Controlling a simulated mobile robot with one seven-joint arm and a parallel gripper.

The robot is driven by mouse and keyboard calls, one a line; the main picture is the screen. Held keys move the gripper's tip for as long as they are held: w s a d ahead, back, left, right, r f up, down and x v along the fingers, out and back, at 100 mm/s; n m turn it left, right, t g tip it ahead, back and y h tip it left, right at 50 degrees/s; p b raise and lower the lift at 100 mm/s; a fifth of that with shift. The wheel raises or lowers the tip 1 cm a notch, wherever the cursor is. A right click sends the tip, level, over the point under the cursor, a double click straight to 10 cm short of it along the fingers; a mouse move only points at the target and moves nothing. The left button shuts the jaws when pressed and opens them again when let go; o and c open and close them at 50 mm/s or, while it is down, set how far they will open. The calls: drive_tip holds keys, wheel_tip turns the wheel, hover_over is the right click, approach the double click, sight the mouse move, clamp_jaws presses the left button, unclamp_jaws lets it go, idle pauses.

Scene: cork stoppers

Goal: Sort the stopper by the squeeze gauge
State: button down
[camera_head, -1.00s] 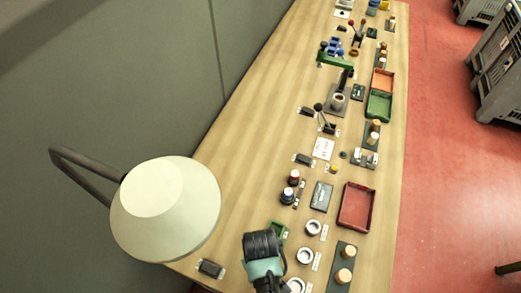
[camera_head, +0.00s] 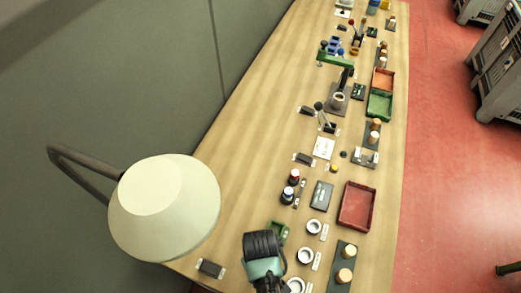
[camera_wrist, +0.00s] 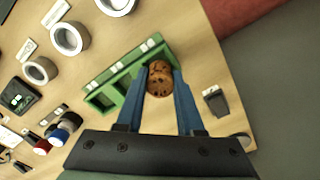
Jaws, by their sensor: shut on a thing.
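My gripper (camera_wrist: 160,82) has blue fingers and is shut on a brown speckled cork stopper (camera_wrist: 160,76) in the wrist view. The stopper is beside or over the edge of a green slotted block (camera_wrist: 108,88); I cannot tell whether they touch. The green block also shows in the head view (camera_head: 277,231), partly hidden by my arm. My fingertips and the held stopper are hidden there. Two other corks (camera_head: 346,264) stand on a dark plate at the lower right. A red tray (camera_head: 341,222), a green tray (camera_head: 373,117) and an orange tray (camera_head: 380,89) lie along the right edge.
White rings (camera_head: 313,226) lie beside the green block. A dark panel (camera_head: 321,195) and red- and blue-topped jars (camera_head: 290,187) stand farther up. A lamp (camera_head: 165,205) hangs at left. A lever device (camera_head: 325,122) and green-armed stand (camera_head: 340,85) are farther along. The table's left strip is mostly clear.

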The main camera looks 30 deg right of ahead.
drive_tip(key=shift+f+b, duration=0.65)
drive_tip(key=shift+f, duration=0.5)
idle(1.0)
